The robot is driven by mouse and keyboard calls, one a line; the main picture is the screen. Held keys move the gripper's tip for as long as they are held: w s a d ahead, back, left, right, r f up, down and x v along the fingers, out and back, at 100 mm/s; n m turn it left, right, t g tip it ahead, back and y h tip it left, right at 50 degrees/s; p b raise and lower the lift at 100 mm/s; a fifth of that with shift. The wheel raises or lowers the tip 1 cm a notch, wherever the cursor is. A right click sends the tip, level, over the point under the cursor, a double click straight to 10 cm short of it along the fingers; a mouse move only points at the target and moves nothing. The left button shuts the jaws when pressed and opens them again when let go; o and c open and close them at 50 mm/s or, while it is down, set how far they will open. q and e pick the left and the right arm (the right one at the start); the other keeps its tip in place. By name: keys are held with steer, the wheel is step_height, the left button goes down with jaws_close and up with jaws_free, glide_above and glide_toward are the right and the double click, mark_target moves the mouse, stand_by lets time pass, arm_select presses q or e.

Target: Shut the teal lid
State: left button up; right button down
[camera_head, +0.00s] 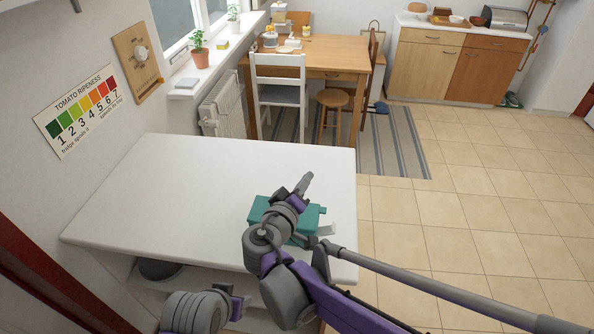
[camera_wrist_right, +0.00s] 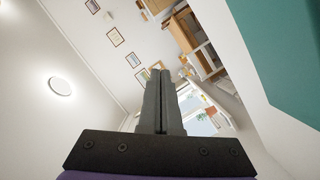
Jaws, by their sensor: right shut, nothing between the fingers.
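A teal box-like object (camera_head: 258,208) sits on the white counter near its right front edge. My right arm crosses in front of it and hides much of it, so I cannot tell which part is the lid or how far it is open. My right gripper (camera_head: 308,179) is over the far side of the teal object, its fingers together and empty. In the right wrist view, the shut fingers (camera_wrist_right: 159,82) point away from the camera, and a large teal surface (camera_wrist_right: 290,45) fills the upper right corner, apart from the fingers.
The white counter (camera_head: 170,200) is clear to the left of the teal object. A ripeness chart (camera_head: 82,110) hangs on the left wall. Beyond are a white chair (camera_head: 278,88), a wooden table (camera_head: 335,52) and a striped rug (camera_head: 395,145). Tiled floor (camera_head: 470,200) lies open to the right.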

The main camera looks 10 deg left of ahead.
steer(key=d+f+m, duration=0.1)
steer(key=f, duration=0.2)
steer(key=d+f+m+y+b, duration=0.1)
steer(key=d+f+m, duration=0.1)
steer(key=f, duration=0.1)
steer(key=d+f+m, duration=0.1)
steer(key=f, duration=0.1)
steer(key=shift+s+d+f+m+g+y+b, duration=0.2)
steer(key=shift+d+f+m+g+y+b, duration=0.1)
steer(key=shift+f+m+b, duration=0.1)
arm_select(q)
steer(key=shift+s+a+f+b, duration=0.15)
steer(key=shift+s+f, duration=0.25)
steer(key=shift+f, duration=0.55)
steer(key=shift+s+d+f+b, duration=0.1)
steer(key=shift+s+f+b, duration=0.2)
steer(key=shift+f, duration=0.65)
arm_select(e)
steer(key=shift+d+f, duration=0.2)
steer(key=shift+f, duration=1)
